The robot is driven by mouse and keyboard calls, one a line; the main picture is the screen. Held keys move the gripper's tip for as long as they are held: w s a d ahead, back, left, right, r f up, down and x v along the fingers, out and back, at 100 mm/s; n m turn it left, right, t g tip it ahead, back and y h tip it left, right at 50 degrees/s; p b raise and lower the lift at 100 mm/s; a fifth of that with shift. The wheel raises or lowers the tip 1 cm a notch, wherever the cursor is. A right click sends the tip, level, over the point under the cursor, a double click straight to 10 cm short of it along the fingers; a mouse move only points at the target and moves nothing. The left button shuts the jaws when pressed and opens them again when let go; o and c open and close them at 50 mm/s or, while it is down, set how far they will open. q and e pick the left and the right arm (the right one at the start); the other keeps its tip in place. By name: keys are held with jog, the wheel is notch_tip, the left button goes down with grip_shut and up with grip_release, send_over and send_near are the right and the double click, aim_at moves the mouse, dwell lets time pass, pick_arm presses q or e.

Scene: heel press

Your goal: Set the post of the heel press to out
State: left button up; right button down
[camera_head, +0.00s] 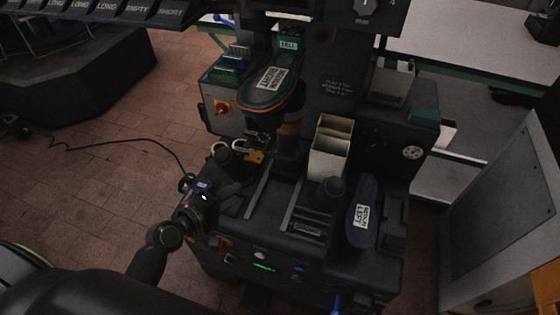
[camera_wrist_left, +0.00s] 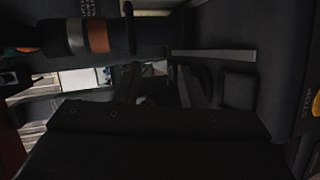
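The heel press is a dark machine (camera_head: 260,215) in the middle of the head view. A dark upright column (camera_head: 290,155) with a copper-brown band stands at its back; a banded dark cylinder, seemingly this column, lies sideways in the left wrist view (camera_wrist_left: 97,36). A short round-topped dark post (camera_head: 326,193) stands on the press's right part. I cannot tell which of these is the task's post. My left gripper (camera_head: 232,187) is over the press's left edge, left of the column. Its dark fingers blend into the machine, so opening and contact are unclear. My right gripper is out of view.
A shoe form labelled MEDIUM RIGHT (camera_head: 268,85) sits high beside the column. Another, labelled with LEFT (camera_head: 361,212), lies at the right of the press. A pale open box (camera_head: 329,150) stands between them. A black cable (camera_head: 120,143) crosses the brick floor.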

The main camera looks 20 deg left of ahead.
aim_at(277, 158)
pick_arm(q)
jog(key=shift+n+t+h, duration=0.4)
jog(key=shift+n+t, duration=0.1)
jog(key=shift+n, duration=0.1)
jog(key=r+x, duration=0.1)
jog(key=x, duration=0.4)
jog(key=r+p+x, duration=0.1)
jog(key=x, duration=0.5)
jog(key=d+r+x, duration=0.1)
jog(key=x, duration=0.5)
jog(key=shift+w+d+r, duration=0.1)
jog(key=shift+w+r, duration=0.15)
jog(key=shift+w, duration=0.1)
jog(key=shift+c, duration=0.2)
grip_shut()
